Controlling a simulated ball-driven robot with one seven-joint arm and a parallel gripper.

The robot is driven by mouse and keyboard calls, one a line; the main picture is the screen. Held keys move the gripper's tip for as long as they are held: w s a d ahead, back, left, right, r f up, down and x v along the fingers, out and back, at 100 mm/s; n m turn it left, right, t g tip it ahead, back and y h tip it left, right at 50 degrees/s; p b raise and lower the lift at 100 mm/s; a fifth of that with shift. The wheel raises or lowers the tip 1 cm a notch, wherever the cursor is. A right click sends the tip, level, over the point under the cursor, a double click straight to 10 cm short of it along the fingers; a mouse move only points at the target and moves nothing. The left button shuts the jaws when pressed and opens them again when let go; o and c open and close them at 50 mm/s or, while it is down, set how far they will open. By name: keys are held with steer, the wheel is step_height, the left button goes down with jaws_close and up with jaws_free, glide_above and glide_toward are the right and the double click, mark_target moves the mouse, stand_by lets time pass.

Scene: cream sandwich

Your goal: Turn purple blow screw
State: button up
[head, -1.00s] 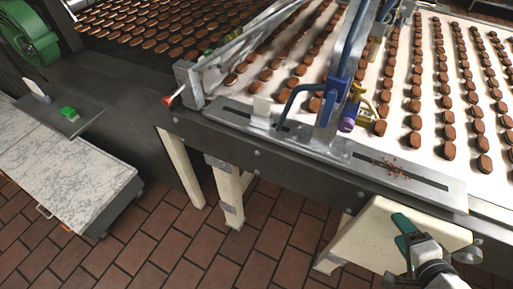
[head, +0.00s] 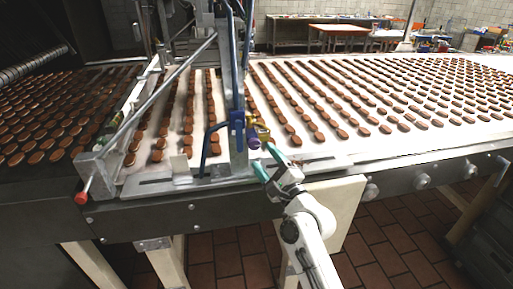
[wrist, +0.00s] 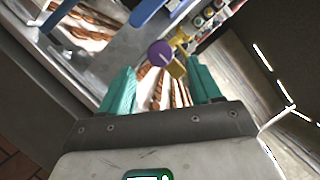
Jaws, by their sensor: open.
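The purple blow screw (head: 254,143) is a small round knob on the blue clamp (head: 238,125) of the upright post at the conveyor's near edge. It also shows in the wrist view (wrist: 160,53), beyond my fingers and between their lines, with a yellow fitting (wrist: 178,66) beside it. My gripper (head: 266,172) has teal fingers and is just below and slightly right of the screw in the head view. In the wrist view the two fingers (wrist: 160,88) are spread apart with nothing held. The screw appears apart from both fingers.
Rows of brown biscuits (head: 330,120) cover the white conveyor belt. A slotted metal plate (head: 150,187) runs along the near edge. A blue bent tube (head: 207,145) and a diagonal bar (head: 160,88) stand left of the screw. A red-tipped handle (head: 82,197) sticks out at the left.

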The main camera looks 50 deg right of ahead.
mark_target(256, 146)
steer(key=shift+p+x, duration=0.45)
steer(key=shift+x, duration=1.65)
steer(key=shift+d, duration=0.1)
steer(key=shift+s, duration=0.1)
steer(key=c, duration=1)
steer(key=shift+c, duration=0.2)
